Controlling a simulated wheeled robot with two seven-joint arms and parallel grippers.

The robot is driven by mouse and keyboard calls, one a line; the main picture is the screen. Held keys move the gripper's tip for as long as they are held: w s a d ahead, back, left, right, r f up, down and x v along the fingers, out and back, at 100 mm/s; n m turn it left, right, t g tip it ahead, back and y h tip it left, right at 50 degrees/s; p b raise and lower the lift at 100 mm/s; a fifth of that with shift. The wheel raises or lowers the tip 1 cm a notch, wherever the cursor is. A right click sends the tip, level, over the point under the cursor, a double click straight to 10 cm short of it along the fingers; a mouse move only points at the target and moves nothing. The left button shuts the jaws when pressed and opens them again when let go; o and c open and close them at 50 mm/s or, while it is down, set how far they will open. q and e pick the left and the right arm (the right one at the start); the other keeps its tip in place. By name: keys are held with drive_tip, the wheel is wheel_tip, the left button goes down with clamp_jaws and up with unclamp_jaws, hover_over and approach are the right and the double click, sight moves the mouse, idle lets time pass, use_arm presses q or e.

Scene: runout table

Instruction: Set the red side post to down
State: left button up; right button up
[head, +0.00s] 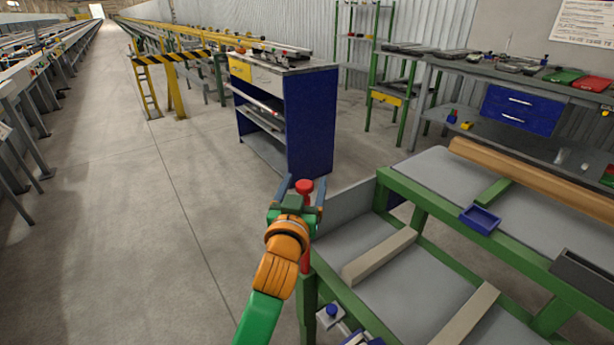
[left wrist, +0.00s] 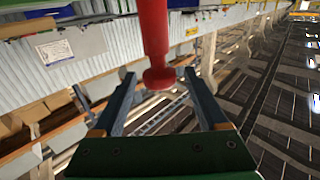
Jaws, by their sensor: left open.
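The red side post (head: 306,262) stands upright at the near left corner of the green-framed table, with its round red knob (head: 304,186) well above the table's surface. My left gripper (head: 302,190) is open at the top of the post, and its two blue-grey fingers lie either side of the knob. In the left wrist view the red post (left wrist: 154,30) comes in from the top, its knob end at the gap between the fingertips (left wrist: 158,75). I cannot tell whether a finger touches it. My left wrist hides part of the post. My right gripper is out of view.
The green-framed table (head: 400,200) with grey surfaces and beige bars lies to the right. A blue tray (head: 480,219) sits on its frame. A blue cabinet (head: 310,120) stands behind my gripper. The floor to the left is clear.

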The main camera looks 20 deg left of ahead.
sight(306, 180)
use_arm(q)
drive_tip(key=w, duration=0.3)
drive_tip(key=shift+w+a+f, duration=0.1)
drive_tip(key=shift+w+a, duration=0.1)
drive_tip(key=shift+w, duration=0.1)
clamp_jaws()
idle(1.2)
